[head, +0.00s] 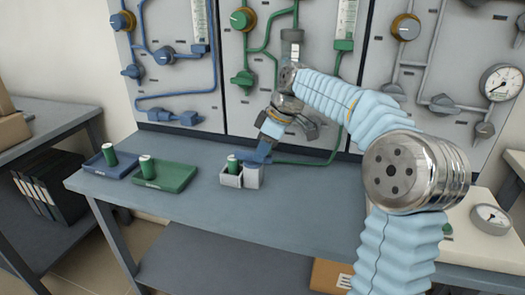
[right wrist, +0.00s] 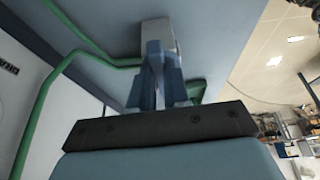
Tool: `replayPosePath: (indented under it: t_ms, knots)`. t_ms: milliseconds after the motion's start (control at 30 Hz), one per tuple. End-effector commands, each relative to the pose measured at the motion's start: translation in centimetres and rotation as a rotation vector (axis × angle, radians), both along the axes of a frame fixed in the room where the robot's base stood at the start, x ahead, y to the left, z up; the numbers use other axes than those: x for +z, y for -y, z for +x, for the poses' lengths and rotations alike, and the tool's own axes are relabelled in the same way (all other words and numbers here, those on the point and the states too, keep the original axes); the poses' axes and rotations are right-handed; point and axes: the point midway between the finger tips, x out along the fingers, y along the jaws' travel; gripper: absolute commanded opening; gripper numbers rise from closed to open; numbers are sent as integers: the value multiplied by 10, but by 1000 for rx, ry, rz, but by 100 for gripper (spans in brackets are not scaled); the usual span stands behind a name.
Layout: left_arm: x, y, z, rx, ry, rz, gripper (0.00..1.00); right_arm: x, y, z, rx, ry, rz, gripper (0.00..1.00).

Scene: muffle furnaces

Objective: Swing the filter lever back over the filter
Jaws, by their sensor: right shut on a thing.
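A small grey holder (head: 231,181) stands on the bench below the middle panel. A green filter (head: 233,164) stands upright in its left part. My right gripper (head: 257,157) points down at the holder's right part, just right of the filter. Its blue fingers are shut on the filter lever, which is mostly hidden between and behind them. In the right wrist view the fingers (right wrist: 158,75) reach to a grey block (right wrist: 158,32); the exact grip is hard to see. My left gripper is not in view.
A blue tray (head: 93,165) and a green tray (head: 176,178) each hold a green cylinder, to the left on the bench. Pipes, valves and a gauge (head: 501,83) cover the panels behind. A green pipe (head: 310,163) runs close behind my gripper. The front bench (head: 270,212) is clear.

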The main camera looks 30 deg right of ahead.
Motion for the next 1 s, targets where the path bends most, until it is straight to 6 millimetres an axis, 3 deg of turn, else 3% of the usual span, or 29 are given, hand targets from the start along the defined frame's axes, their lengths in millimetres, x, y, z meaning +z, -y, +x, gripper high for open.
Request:
replayPosePath:
  t_ms: [33, 200, 567, 667, 1000]
  knots:
    - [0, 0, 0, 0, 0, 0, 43, 1, 1, 0, 1, 2, -2, 19]
    - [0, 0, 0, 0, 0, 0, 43, 0, 0, 0, 0, 1, -2, 42]
    - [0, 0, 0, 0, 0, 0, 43, 7, 2, -2, 0, 3, -2, 42]
    - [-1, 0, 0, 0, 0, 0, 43, 22, 6, -6, -1, 5, -2, 42]
    - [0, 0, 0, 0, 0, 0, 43, 99, 27, -30, -1, 4, -2, 42]
